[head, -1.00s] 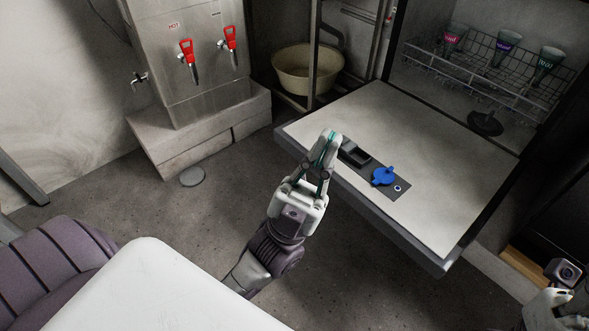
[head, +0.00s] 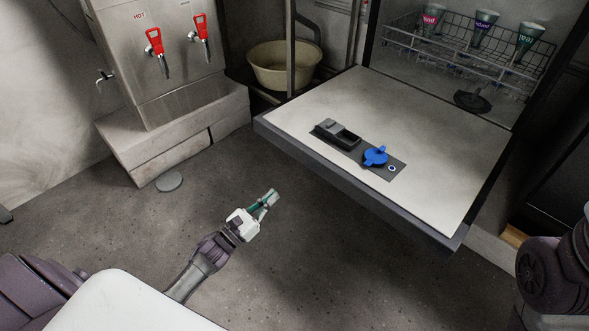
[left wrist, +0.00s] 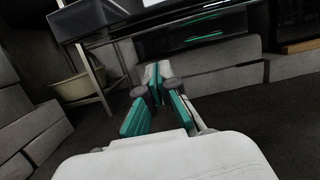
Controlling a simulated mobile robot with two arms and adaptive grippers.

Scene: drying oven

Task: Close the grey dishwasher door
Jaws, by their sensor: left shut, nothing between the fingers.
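The dishwasher door (head: 420,165) lies folded down flat and open, its pale inner face up, with a dark dispenser and a blue cap on it. The dishwasher's inside (head: 430,70) shows behind it. My left gripper (head: 270,197) is shut and empty, in front of the door's left front edge and apart from it, over the floor. In the left wrist view my left gripper (left wrist: 155,85) points below the door's edge. My right gripper is not seen; only part of my right arm shows at the right edge of the head view.
A wire rack (head: 465,50) with several cups stands inside the dishwasher. A steel water heater (head: 160,60) with red taps stands on pale blocks at the left. A beige basin (head: 284,66) sits behind a metal post. The floor in front of the door is clear.

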